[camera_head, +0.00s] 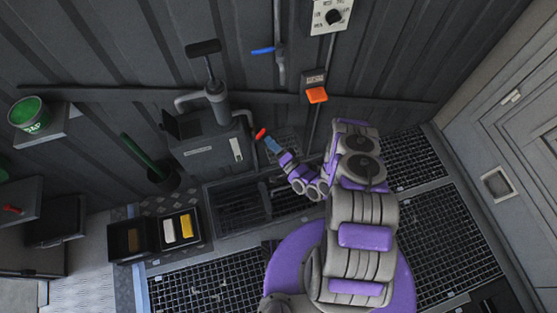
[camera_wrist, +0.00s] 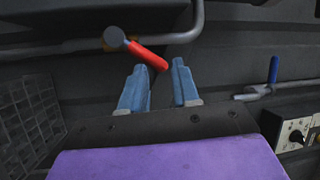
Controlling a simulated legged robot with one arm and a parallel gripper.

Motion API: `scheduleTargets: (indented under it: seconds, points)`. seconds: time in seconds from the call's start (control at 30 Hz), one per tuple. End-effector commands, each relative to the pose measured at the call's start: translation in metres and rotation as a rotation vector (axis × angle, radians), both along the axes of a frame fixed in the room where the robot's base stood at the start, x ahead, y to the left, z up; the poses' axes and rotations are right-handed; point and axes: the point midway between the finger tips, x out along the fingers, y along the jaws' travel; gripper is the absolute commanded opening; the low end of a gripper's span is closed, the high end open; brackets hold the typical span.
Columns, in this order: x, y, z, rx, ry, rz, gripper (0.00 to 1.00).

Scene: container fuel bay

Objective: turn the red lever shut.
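The red lever (camera_wrist: 148,56) sits on a grey pipe along the wall, with its round grey pivot at upper left and its red handle slanting down to the right. It shows small in the head view (camera_head: 260,133), beside the pump unit. My gripper (camera_wrist: 159,70) has two blue fingers, apart with nothing between them. The handle's free end lies just beyond the fingertips, in line with the gap. I cannot tell whether a fingertip touches it. In the head view my gripper (camera_head: 268,141) is right next to the lever.
A blue lever (camera_head: 263,50) is on a vertical pipe higher up. The pump unit (camera_head: 209,150) stands left of my gripper.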

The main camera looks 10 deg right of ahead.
Motion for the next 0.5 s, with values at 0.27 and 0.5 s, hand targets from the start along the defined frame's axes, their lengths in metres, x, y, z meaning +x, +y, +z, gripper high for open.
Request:
scheduleTargets:
  seconds: [0.27,0.5]
  points:
    - [-0.058,-0.015,0.001,0.001,0.005,-0.005,0.30]
    - [-0.086,-0.019,0.005,0.001,0.003,-0.003,0.30]
